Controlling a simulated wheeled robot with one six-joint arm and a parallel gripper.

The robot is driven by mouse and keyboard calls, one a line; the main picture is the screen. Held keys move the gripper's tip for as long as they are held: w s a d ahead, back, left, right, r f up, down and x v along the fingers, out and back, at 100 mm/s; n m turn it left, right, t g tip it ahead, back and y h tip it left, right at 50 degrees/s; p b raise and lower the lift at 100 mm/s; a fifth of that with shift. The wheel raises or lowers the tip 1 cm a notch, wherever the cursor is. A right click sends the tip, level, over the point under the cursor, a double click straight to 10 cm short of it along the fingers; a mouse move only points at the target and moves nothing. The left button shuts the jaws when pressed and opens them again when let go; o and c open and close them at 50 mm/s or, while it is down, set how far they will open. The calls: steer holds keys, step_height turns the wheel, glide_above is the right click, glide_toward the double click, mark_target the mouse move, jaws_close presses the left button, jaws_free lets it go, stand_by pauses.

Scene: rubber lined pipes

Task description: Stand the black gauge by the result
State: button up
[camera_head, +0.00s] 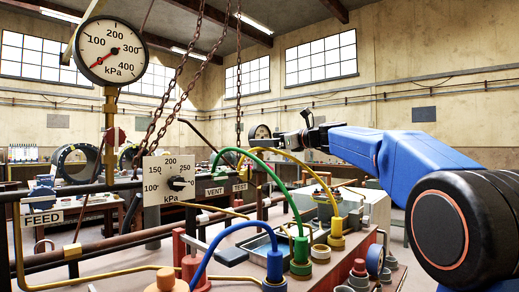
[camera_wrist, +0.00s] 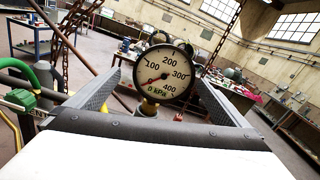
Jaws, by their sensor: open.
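A round gauge (camera_wrist: 164,74) with a black rim, white face, red needle and brass stem shows upright between my gripper's fingers in the wrist view. Its needle points low on the scale, near 0. In the head view, a small dark-rimmed gauge (camera_head: 262,131) beside my gripper (camera_head: 284,138) looks like the same one. My gripper (camera_wrist: 155,92) is open, its fingers to either side of the gauge with gaps visible. Whether the gauge is within finger reach I cannot tell. A larger black-rimmed gauge (camera_head: 110,50) stands on a brass pipe at left. No result marker can be made out.
Green, yellow and blue hoses (camera_head: 285,185) arch over the bench in front of my arm. Chains (camera_head: 185,75) hang behind. A blue-rimmed round part (camera_head: 375,260) sits lower right.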

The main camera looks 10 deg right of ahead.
steer(key=x, duration=0.4)
steer(key=shift+w+d+f, duration=0.1)
steer(key=shift+w+f, duration=0.05)
steer(key=shift+w, duration=0.4)
steer(key=c, duration=1.5)
steer(key=shift+o, duration=0.2)
